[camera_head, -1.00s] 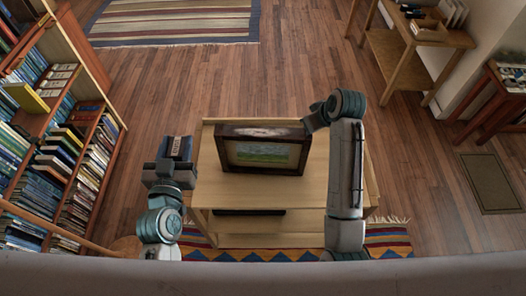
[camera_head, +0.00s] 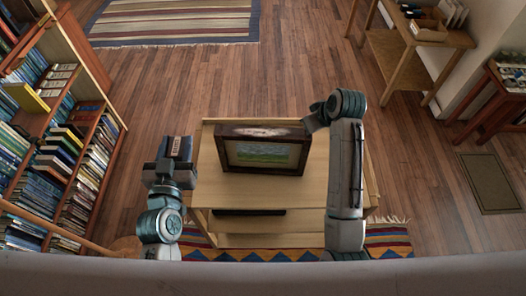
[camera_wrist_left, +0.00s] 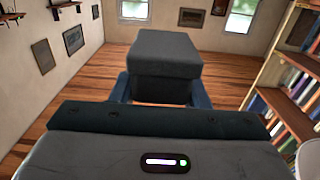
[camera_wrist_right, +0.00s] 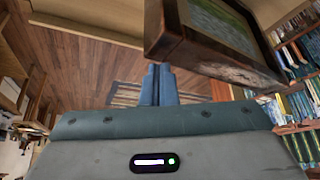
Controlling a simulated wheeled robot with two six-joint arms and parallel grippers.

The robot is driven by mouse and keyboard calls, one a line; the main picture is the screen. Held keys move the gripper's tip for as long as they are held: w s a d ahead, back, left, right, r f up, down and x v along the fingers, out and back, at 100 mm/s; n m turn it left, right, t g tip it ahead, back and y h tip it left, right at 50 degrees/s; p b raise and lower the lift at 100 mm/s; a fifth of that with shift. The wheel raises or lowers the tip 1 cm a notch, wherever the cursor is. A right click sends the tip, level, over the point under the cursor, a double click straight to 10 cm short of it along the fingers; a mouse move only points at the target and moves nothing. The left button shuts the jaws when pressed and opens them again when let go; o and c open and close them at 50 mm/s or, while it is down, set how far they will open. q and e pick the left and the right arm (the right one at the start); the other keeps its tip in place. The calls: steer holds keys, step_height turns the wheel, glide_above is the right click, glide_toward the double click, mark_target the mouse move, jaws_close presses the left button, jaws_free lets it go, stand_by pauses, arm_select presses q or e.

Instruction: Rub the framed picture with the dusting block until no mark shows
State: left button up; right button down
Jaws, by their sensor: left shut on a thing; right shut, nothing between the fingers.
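The framed picture (camera_head: 222,155), a dark wooden frame around a green landscape, stands upright on the light wood table. A pale, uneven mark shows along the frame's top edge. The right wrist view also shows the dark frame (camera_wrist_right: 172,38) and a pale patch on its side. My left gripper (camera_head: 178,148) is left of the picture, clear of it, and shut on the dark grey dusting block (camera_wrist_left: 165,55), which fills the middle of the left wrist view. My right gripper (camera_wrist_right: 158,85) is shut and empty, close to the frame's top right corner; I cannot tell whether it touches.
The light wood table (camera_head: 245,190) has bare room in front of the picture and a dark flat item (camera_head: 248,212) on its lower shelf. A full bookcase (camera_head: 60,130) stands at left. Side tables (camera_head: 420,38) stand at far right. The wooden floor behind is open.

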steer(key=shift+f, duration=0.45)
stand_by(0.4)
steer(key=shift+r, duration=3.05)
steer(key=shift+r, duration=0.1)
